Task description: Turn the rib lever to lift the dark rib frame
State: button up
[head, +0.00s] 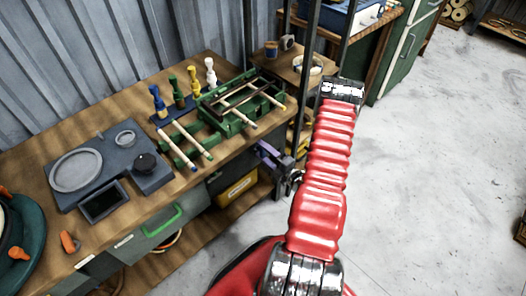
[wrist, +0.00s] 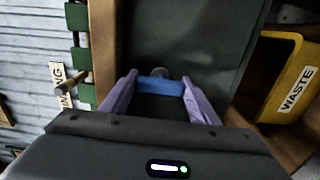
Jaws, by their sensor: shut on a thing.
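My gripper (wrist: 160,88) has two purple fingers shut on a blue bar, which I take for the rib lever (wrist: 160,86). A grey rounded end shows just behind the bar. In the head view my gripper (head: 267,152) is at the bench's front edge, below the green jig (head: 232,120). The lever is not clear there. The jig stands on the bench with pale rods lying across it and dark bars over its top. I cannot tell for certain which of these is the rib frame, or whether it is raised.
The wooden bench (head: 115,107) also holds a grey station (head: 107,165) with round dishes, several coloured bottles (head: 178,92) and a green rack with rods (head: 183,146). A yellow WASTE bin (wrist: 289,80) stands below. Dark upright posts rise behind my arm. The floor at right is clear.

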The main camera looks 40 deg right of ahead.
jog(key=shift+d+f, duration=0.15)
jog(key=o, duration=1)
jog(key=shift+o, duration=0.2)
jog(key=shift+s, duration=0.15)
jog(key=s, duration=1.3)
jog(key=shift+s, duration=0.25)
jog(key=shift+d, duration=0.1)
